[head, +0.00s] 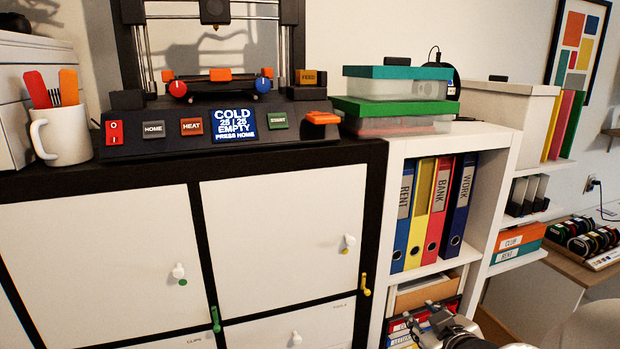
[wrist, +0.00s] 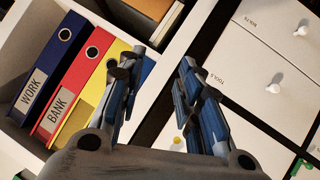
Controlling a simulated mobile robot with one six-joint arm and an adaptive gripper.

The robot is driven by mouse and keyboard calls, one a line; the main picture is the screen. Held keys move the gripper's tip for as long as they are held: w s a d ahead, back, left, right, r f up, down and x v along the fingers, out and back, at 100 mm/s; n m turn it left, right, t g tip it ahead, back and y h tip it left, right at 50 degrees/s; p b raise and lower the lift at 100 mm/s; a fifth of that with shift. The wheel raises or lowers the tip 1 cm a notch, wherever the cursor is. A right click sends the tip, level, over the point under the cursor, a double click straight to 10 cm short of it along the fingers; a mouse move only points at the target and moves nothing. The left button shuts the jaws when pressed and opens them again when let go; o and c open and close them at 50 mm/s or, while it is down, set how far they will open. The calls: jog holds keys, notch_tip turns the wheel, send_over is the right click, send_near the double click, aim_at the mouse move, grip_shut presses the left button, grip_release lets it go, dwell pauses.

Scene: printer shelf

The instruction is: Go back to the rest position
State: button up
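My gripper (wrist: 160,75) shows in the wrist view with its two fingers apart and nothing between them. In the head view part of my gripper (head: 428,322) shows at the bottom, right of centre, in front of the lower shelf of the white shelf unit (head: 397,190). The wrist view looks at the shelf binders on the left and the white cabinet doors on the right. I cannot tell how far the fingertips are from the shelf. The rest of my arm is mostly out of view.
A black-framed cabinet with white doors (head: 281,250) and knobs stands left. Small hooks (head: 364,285) stick out from its frame. The printer (head: 215,120) stands on top. A wooden desk (head: 570,262) with spools is at right.

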jog(key=s+a+r+m+g, duration=0.2)
jog(key=s+a+g, duration=0.1)
jog(key=s, duration=0.9)
jog(key=s+a+r+m+g, duration=0.2)
jog(key=s+a+g, duration=0.2)
jog(key=s, duration=0.9)
jog(key=shift+s+a+r+m, duration=0.3)
jog(key=shift+a+r+m, duration=0.1)
jog(key=shift+a, duration=0.75)
